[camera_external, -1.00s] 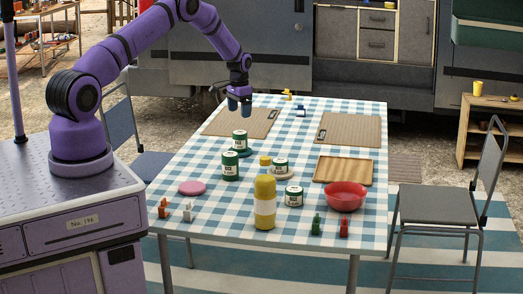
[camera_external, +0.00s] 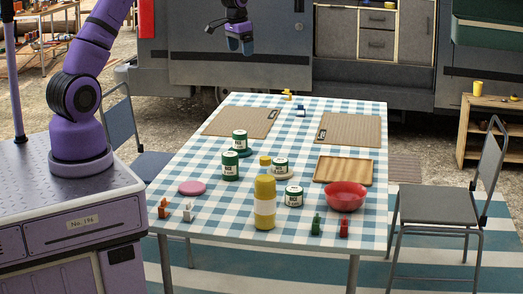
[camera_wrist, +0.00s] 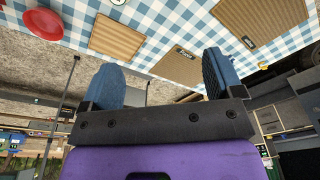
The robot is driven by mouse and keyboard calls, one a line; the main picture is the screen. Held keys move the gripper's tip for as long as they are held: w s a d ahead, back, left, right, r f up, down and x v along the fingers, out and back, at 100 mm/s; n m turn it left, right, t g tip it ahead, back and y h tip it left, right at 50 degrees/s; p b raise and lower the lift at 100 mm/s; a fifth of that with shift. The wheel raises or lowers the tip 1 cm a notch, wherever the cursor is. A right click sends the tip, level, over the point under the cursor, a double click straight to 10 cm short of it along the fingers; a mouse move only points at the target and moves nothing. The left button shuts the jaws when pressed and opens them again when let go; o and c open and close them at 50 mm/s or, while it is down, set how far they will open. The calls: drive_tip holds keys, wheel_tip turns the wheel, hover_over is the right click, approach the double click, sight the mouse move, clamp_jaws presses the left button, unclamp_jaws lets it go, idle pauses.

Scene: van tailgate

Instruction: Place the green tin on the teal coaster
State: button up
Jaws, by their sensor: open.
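Several green tins with white labels stand on the checked table. One green tin (camera_external: 240,140) stands at the back left of the group and appears to be on the teal coaster (camera_external: 247,153), of which only a rim shows. Another tin (camera_external: 230,166) stands just in front of it, one (camera_external: 280,165) is on a beige coaster (camera_external: 286,176), and one (camera_external: 294,197) stands by the yellow bottle. My gripper (camera_external: 241,47) is open and empty, high above and beyond the table's far edge. Its spread blue fingers show in the wrist view (camera_wrist: 162,78) with nothing between them.
A yellow bottle (camera_external: 265,203), a red bowl (camera_external: 345,196), a wooden tray (camera_external: 343,171) and a pink coaster (camera_external: 192,187) are on the table. Two woven mats (camera_external: 240,122) (camera_external: 350,128) lie at the back. Small coloured figures stand near the front edge.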

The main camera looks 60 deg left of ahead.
drive_tip(key=s+d+r+t, duration=0.1)
drive_tip(key=s+d+r, duration=0.5)
drive_tip(key=s+r, duration=0.35)
drive_tip(key=s+d+r+t, duration=0.1)
drive_tip(key=s+d+r, duration=0.65)
drive_tip(key=s, duration=0.35)
drive_tip(key=s+d, duration=0.2)
drive_tip(key=s, duration=0.9)
drive_tip(key=s+d+f+t, duration=0.1)
drive_tip(key=s+d, duration=0.2)
drive_tip(key=s, duration=0.9)
drive_tip(key=shift+d+t, duration=0.3)
